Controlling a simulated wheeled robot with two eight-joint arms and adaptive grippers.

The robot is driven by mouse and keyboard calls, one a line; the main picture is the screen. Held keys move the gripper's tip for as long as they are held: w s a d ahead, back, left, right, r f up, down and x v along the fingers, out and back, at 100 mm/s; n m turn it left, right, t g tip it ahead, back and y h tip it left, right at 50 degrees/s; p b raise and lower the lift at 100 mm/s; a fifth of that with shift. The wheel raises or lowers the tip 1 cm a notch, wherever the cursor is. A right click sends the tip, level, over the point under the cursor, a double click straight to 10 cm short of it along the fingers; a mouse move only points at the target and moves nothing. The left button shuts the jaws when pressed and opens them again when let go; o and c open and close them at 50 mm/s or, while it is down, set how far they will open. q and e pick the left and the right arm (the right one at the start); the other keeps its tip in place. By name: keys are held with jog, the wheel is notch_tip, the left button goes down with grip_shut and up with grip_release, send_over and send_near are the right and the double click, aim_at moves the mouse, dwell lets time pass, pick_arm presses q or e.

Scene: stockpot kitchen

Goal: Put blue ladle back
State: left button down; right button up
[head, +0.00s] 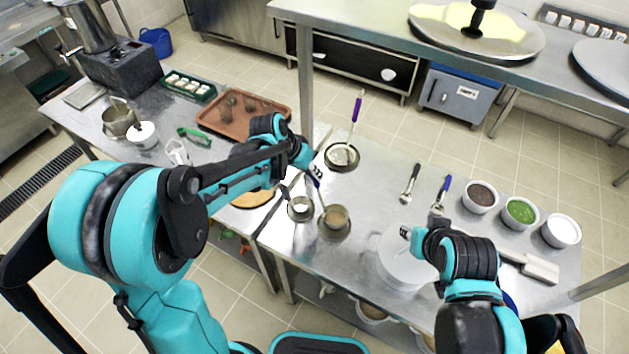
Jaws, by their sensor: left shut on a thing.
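My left gripper (314,173) is shut on the blue handle of a ladle (318,187). The handle slants down toward a small metal pot (335,232) with brownish contents. The ladle's bowl is hidden or too small to make out, so I cannot tell whether it is inside the pot. A second small metal container (300,214) stands just left of that pot. My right gripper (406,232) is over a large pale round pot (396,268) at the front of the steel table; its fingers are too small to read.
A strainer (342,157) with a purple handle lies behind the pots. A black-handled utensil (412,180) and a blue-handled utensil (445,188) lie at centre right. Bowls of brown (480,197), green (520,213) and white (561,231) contents stand right. The table's middle is clear.

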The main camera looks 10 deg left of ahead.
pick_arm(q)
notch_tip(320, 180, down, 2)
jog(key=shift+s+f, duration=0.1)
jog(key=shift+f, duration=0.15)
jog(key=shift+f+b, duration=0.2)
jog(key=shift+b, duration=0.15)
jog(key=c, duration=1.5)
grip_release()
jog(key=shift+r, duration=0.1)
